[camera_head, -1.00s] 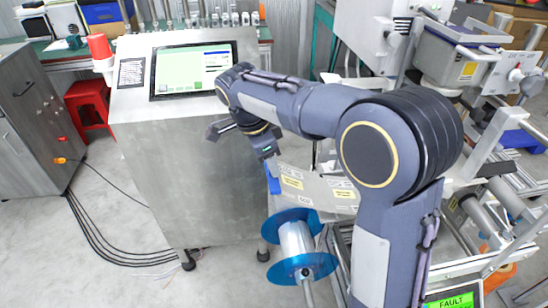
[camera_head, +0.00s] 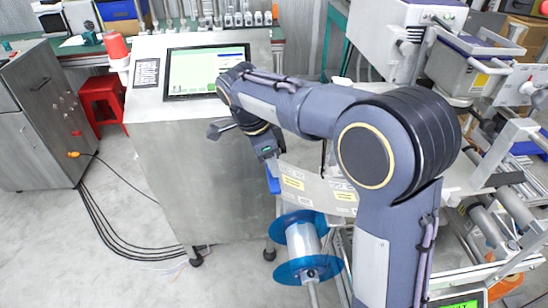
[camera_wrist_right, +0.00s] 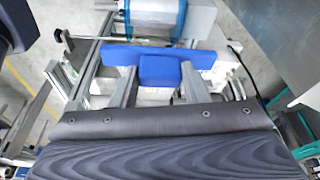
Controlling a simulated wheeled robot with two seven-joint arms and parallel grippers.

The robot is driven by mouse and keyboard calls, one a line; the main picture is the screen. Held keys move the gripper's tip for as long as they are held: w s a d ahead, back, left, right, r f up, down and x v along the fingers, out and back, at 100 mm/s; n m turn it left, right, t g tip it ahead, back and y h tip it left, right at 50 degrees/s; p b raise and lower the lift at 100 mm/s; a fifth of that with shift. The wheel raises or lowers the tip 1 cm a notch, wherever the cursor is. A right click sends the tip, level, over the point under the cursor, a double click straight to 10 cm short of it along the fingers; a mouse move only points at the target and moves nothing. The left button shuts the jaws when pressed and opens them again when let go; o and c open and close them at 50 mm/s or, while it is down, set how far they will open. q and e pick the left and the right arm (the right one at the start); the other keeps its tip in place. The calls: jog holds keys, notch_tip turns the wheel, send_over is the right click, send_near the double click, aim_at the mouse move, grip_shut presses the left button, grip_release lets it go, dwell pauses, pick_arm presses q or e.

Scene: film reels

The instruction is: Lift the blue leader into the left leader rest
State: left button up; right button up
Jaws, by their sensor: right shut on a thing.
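My right gripper (camera_head: 270,160) hangs beside the labelled pale panel (camera_head: 318,190) in the head view, with the blue leader (camera_head: 274,184) just under its fingers. In the right wrist view the leader (camera_wrist_right: 158,68) is a flat blue bar with a tab, and the tab sits between the two grey fingers of the right gripper (camera_wrist_right: 158,85), which are shut on it. A reel with clear blue flanges and a pale core (camera_head: 302,240) is below the panel. I cannot make out the left leader rest. My left gripper is not in view.
A grey console (camera_head: 200,185) with a screen (camera_head: 206,70) stands left of the gripper. Machine frames and rollers (camera_head: 495,230) fill the right side. The floor at lower left is open except for cables.

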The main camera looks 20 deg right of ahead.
jog(key=shift+w+a+r+p, duration=0.2)
jog(key=shift+a+r+p, duration=0.3)
jog(key=shift+a+p, duration=0.2)
jog(key=shift+w+a+r+p, duration=0.15)
jog(key=shift+a+r+p, duration=0.35)
jog(key=shift+a+p, duration=0.2)
jog(key=shift+w+a+r+p, duration=0.2)
jog(key=shift+a+r+p, duration=0.3)
jog(key=shift+a+p, duration=0.2)
jog(key=shift+f, duration=0.1)
jog(key=s+d+f+b, duration=0.1)
jog(key=d+b, duration=0.1)
jog(key=d, duration=0.3)
jog(key=s+d+f+b, duration=0.1)
jog(key=d+f+b, duration=0.1)
jog(key=d, duration=0.4)
jog(key=shift+s+f, duration=0.3)
jog(key=shift+s, duration=0.05)
dwell(0.8)
jog(key=shift+d, duration=0.1)
jog(key=s+d+f+b, duration=0.2)
jog(key=d+f, duration=0.1)
jog(key=d, duration=0.6)
jog(key=shift+s+b, duration=0.15)
jog(key=shift+b, duration=0.15)
dwell(1.3)
jog(key=shift+f, duration=0.1)
jog(key=shift+f, duration=0.1)
